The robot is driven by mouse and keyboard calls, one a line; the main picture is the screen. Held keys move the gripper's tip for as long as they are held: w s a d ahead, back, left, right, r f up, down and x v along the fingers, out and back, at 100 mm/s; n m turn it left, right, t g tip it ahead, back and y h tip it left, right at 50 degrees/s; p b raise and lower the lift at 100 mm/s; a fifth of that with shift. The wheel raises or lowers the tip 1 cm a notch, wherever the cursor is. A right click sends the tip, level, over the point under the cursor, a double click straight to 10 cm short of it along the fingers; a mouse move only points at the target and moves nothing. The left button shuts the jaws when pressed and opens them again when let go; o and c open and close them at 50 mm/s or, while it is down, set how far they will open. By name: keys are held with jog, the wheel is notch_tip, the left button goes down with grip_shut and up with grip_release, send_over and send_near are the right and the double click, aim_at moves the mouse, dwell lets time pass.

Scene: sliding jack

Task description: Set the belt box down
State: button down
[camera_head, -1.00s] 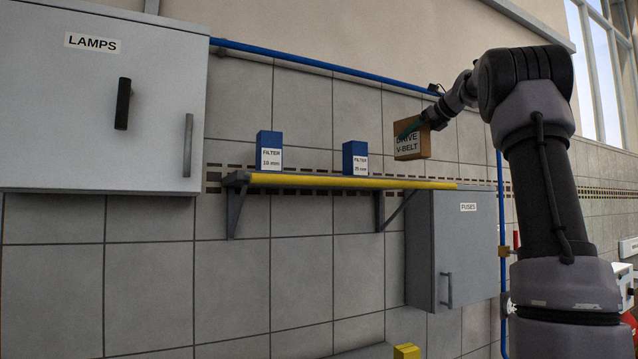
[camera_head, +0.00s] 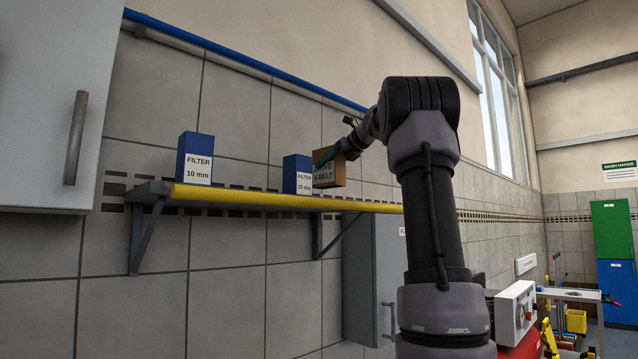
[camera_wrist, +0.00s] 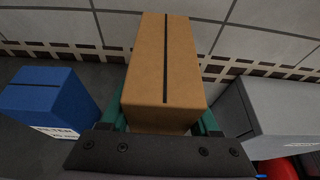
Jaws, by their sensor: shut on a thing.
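The belt box is a brown carton (camera_head: 327,167) labelled DRIVE V-BELT, held just above the right part of the yellow-edged shelf (camera_head: 290,204), close to the right side of a blue filter box (camera_head: 297,174). My gripper (camera_head: 328,157) is shut on it. In the wrist view the belt box (camera_wrist: 163,70) sits between the green fingers of my gripper (camera_wrist: 163,122), its top with a dark stripe facing the camera. The blue filter box (camera_wrist: 48,100) is at its left with a narrow gap. Whether the carton's underside touches the shelf is hard to tell.
Another blue box (camera_head: 196,158), marked FILTER 10 mm, stands farther left on the shelf. A grey cabinet (camera_head: 365,275) hangs below the shelf's right end. A white cabinet (camera_head: 45,100) is at the far left. Bare shelf lies between the two filter boxes.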

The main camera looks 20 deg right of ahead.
aim_at(329, 187)
jog(key=shift+f, duration=2.3)
jog(key=shift+s+f, duration=0.1)
jog(key=shift+c, duration=0.6)
grip_release()
jog(key=v, duration=1.2)
